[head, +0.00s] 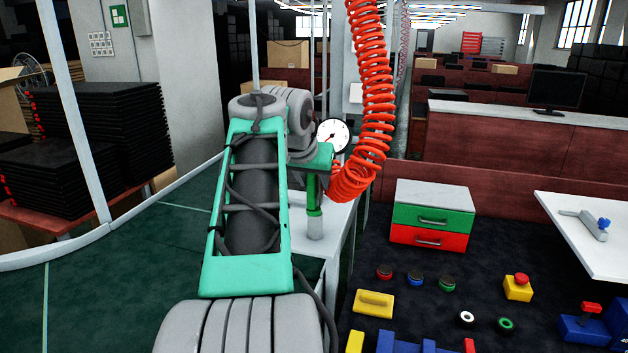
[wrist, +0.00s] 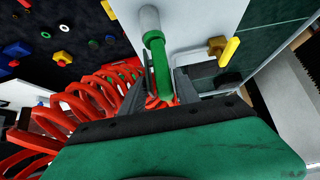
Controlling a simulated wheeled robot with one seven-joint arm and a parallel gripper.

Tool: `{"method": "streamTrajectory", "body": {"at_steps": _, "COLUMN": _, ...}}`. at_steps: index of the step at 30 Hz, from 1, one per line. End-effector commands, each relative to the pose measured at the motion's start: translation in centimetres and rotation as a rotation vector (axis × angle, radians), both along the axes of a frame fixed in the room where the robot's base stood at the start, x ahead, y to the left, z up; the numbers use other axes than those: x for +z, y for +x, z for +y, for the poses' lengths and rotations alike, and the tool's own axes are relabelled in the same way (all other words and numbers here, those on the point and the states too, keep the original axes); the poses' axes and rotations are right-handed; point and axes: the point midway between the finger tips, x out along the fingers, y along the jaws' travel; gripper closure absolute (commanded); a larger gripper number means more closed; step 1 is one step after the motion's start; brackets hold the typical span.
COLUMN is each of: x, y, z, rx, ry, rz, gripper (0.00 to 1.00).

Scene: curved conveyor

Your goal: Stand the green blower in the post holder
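The green blower (head: 314,192) is upright, its lower end at the top of the pale cylindrical post holder (head: 315,228). The wrist view shows the blower (wrist: 160,62) with its far end at the holder's mouth (wrist: 149,18); how deep it sits is hidden. My gripper (wrist: 162,88) has one dark finger on each side of the blower's near part, close against it, and looks shut on it. In the head view my gripper is mostly hidden behind my arm. The red coiled hose (head: 366,90) hangs beside the blower, and its coils (wrist: 85,95) pass left of my fingers.
A round dial gauge (head: 333,135) is close behind my gripper. A yellow part (wrist: 229,50) sits right of the holder. To the right are a small drawer unit (head: 432,215), several buttons, a yellow block (head: 373,304) and a white table (head: 590,245).

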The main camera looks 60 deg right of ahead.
Motion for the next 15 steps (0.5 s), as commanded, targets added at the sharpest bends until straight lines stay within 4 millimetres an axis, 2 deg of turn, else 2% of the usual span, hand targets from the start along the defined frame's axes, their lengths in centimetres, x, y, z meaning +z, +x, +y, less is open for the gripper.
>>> {"method": "streamTrajectory", "body": {"at_steps": 4, "x": 0.0, "y": 0.0, "z": 0.0, "rx": 0.000, "ry": 0.001, "rz": 0.000, "gripper": 0.51}}
{"method": "streamTrajectory", "body": {"at_steps": 11, "x": 0.0, "y": 0.0, "z": 0.1, "rx": -0.001, "ry": 0.002, "rz": 0.001, "gripper": 0.51}}
{"method": "streamTrajectory", "body": {"at_steps": 15, "x": 1.3, "y": -0.1, "z": 1.0, "rx": 0.001, "ry": 0.000, "rz": 0.000, "gripper": 0.51}}
